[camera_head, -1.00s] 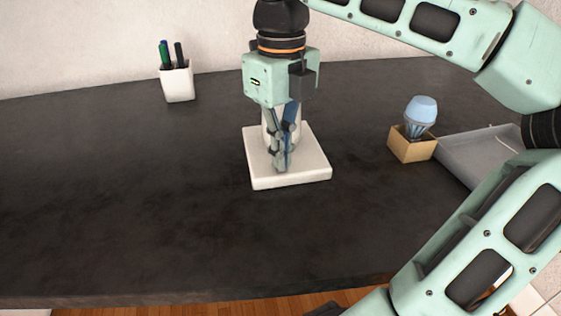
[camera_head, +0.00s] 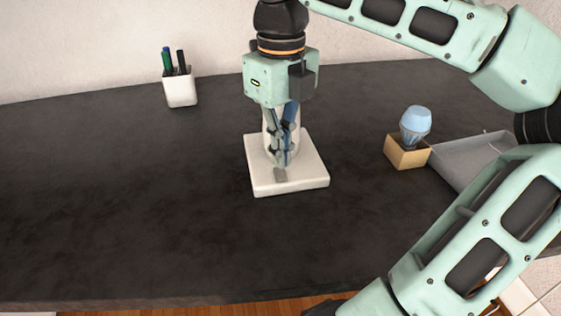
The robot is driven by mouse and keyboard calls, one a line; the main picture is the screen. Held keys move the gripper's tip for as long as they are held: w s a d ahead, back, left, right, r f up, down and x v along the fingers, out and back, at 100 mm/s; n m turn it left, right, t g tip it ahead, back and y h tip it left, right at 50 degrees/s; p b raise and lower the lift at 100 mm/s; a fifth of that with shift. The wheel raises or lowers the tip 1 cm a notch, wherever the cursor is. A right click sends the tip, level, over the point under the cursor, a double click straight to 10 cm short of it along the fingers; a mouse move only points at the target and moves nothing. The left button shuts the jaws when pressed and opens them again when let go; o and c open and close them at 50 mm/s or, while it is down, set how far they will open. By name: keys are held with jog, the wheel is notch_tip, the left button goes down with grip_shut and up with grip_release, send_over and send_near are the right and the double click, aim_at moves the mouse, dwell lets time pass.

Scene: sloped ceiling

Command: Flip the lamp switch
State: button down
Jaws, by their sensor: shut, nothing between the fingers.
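A white square lamp base (camera_head: 307,180) lies on the dark table. A small grey switch (camera_head: 280,175) shows on its top near the front edge. A white upright post (camera_head: 268,125) rises from the base behind my gripper and is mostly hidden. My gripper (camera_head: 281,163) points down over the base with its fingers shut and empty. The fingertips are just behind the switch in the picture; I cannot tell whether they touch it. A light blue bulb (camera_head: 415,125) stands in a tan box (camera_head: 408,152) to the right.
A white cup (camera_head: 181,90) with pens stands at the back left by the wall. A grey tray (camera_head: 465,158) lies right of the tan box, partly behind my arm. The table's left and front are clear.

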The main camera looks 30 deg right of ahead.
aim_at(281, 176)
jog(key=shift+r+p, duration=2.05)
jog(key=shift+f, duration=0.1)
